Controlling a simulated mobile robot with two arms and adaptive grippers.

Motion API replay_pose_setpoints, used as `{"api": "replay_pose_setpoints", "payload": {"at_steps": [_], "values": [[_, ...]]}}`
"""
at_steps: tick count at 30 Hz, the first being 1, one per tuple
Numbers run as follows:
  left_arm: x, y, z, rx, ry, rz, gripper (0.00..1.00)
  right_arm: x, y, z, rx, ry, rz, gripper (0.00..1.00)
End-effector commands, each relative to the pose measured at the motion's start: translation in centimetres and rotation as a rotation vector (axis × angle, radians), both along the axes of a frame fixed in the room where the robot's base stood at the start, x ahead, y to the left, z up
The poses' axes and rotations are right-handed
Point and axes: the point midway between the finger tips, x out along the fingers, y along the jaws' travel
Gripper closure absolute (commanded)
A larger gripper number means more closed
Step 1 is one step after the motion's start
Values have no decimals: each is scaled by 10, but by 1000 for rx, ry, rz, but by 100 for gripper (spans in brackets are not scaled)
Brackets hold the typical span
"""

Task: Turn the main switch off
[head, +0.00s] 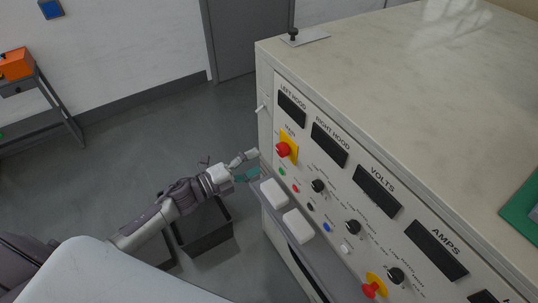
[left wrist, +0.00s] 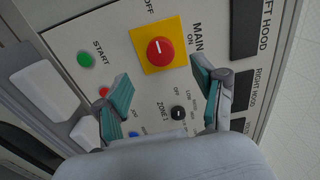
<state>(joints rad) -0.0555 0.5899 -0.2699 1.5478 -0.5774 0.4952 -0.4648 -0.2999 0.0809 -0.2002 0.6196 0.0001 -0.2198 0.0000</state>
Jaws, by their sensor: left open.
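The main switch is a red round knob (head: 283,149) on a yellow plate, at the upper left of the cabinet's front panel. In the left wrist view the knob (left wrist: 160,50) faces me, with "MAIN" and "ON" to its right and "OFF" above it. A short white mark shows on the knob; its exact setting is hard to tell. My left gripper (head: 248,166) is open and empty, in front of the panel and below left of the switch. In the left wrist view its teal-padded fingers (left wrist: 163,82) are apart, below the knob and not around it. My right gripper is out of view.
A shelf with white blocks (head: 298,225) juts out below the panel. A green START button (left wrist: 85,59) and a black ZONE 1 knob (left wrist: 178,113) are near the switch. Another red knob (head: 370,290) sits lower right. A dark open bin (head: 205,238) stands on the floor.

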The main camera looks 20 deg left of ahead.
Motion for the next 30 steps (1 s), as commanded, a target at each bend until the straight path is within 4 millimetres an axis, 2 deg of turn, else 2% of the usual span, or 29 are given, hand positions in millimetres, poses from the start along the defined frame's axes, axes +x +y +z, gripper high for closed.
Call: {"api": "replay_pose_setpoints", "payload": {"at_steps": [3, 9, 26, 28, 30], "values": [[-18, 13, -1, 3, 2, 0, 30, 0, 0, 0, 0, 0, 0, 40], [-33, 26, 0, 0, 0, 0, 30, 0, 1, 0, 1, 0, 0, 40], [-34, 27, 0, -1, 1, 1, 30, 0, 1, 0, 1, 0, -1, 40], [-34, 29, -6, -11, 17, 16, 30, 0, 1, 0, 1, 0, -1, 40], [-33, 36, -23, -39, 69, 61, 30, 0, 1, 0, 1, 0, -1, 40]]}}
